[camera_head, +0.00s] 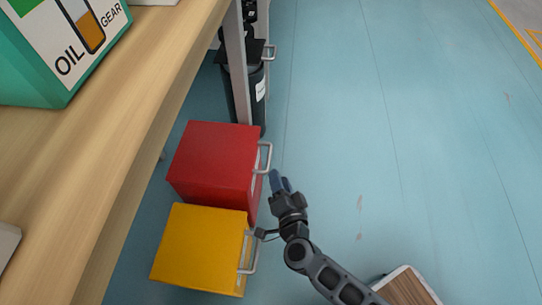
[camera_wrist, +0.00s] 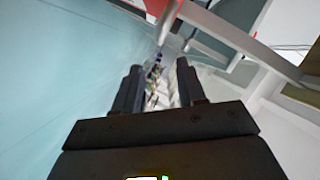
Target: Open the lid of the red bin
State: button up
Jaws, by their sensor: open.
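The red bin (camera_head: 212,155) stands on the blue floor at the edge of the wooden table, and its flat top looks shut. A pale handle (camera_head: 268,158) sticks out from its right side. My gripper (camera_head: 275,178) is just right of the bin, close to the lower end of that handle; I cannot tell whether it touches it. In the wrist view my two dark fingers (camera_wrist: 158,75) are apart with nothing clearly held between them. A pale bar and a patch of red show beyond the fingertips at the top of that view.
A yellow bin (camera_head: 203,250) with a handle stands right in front of the red one. A dark bin (camera_head: 258,98) stands behind near a table leg. The wooden table (camera_head: 130,130) overhangs on the left. The blue floor to the right is open.

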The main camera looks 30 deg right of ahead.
aim_at(270, 158)
jog(key=shift+w+a+f+m, duration=0.15)
jog(key=shift+w, duration=0.4)
jog(key=shift+w+a+f+m, duration=0.1)
jog(key=shift+w+f+m, duration=0.05)
jog(key=shift+w, duration=0.35)
jog(key=b+x, duration=0.3)
jog(key=x, duration=0.4)
jog(key=shift+w+d+f, duration=0.2)
jog(key=shift+w, duration=0.1)
jog(key=shift+c, duration=0.5)
grip_shut()
